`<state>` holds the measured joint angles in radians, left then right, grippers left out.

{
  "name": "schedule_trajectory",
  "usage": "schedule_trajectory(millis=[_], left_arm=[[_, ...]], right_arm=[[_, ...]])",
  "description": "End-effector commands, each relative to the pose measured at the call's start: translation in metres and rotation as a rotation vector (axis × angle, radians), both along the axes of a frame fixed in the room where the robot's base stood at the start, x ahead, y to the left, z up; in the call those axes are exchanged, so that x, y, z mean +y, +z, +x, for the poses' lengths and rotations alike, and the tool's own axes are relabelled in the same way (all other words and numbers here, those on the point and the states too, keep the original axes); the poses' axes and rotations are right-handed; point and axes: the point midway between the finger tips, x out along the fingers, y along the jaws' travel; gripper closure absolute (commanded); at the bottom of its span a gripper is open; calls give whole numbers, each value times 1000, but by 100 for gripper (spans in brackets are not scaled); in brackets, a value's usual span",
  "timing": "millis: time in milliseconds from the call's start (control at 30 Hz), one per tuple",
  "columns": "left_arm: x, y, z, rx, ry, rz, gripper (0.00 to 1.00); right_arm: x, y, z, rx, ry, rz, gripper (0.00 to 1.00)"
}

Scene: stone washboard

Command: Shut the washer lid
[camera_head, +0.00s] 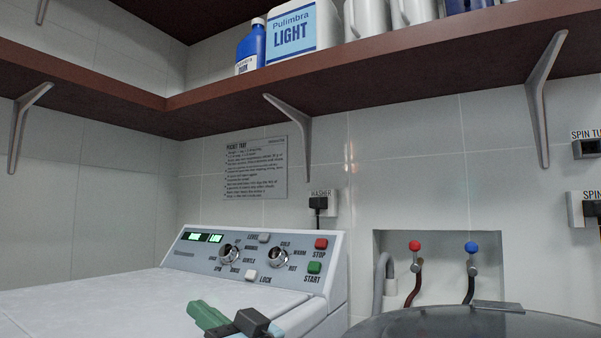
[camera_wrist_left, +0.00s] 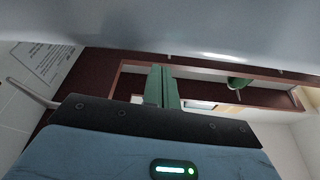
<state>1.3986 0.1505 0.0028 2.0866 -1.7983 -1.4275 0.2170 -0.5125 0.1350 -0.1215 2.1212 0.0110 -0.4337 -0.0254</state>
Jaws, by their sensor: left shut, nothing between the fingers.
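The washer (camera_head: 335,272) stands at the lower left of the head view, its sloped control panel (camera_head: 250,258) at the back. Its white lid (camera_head: 110,300) looks flat and down in front of the panel; the front edge is out of frame, so I cannot tell if it is fully flush. My left gripper (camera_head: 215,318) is low in the head view, in front of the lid's right part. In the left wrist view its green fingers (camera_wrist_left: 161,88) are together and empty. A pale surface fills the top of that view; contact is unclear. My right gripper is out of view.
A brown shelf (camera_head: 400,80) on brackets runs above, holding a blue bottle (camera_head: 251,47) and a white detergent box (camera_head: 291,30). Red and blue taps (camera_head: 415,255) with hoses sit in a wall recess at right. A dark round cover (camera_head: 470,324) is at lower right.

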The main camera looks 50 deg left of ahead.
Motion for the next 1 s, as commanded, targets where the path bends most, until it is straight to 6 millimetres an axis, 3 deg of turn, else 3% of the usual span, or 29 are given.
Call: schedule_trajectory(millis=[200,733,867,1000], left_arm=[[-1,-12,-2,-31,0,10,100],[-1,-13,-3,-39,1,12,100],[-1,-7,-3,-41,0,12,100],[-1,14,-4,-44,0,12,100]], right_arm=[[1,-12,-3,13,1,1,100],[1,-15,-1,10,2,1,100],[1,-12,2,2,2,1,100],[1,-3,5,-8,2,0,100]])
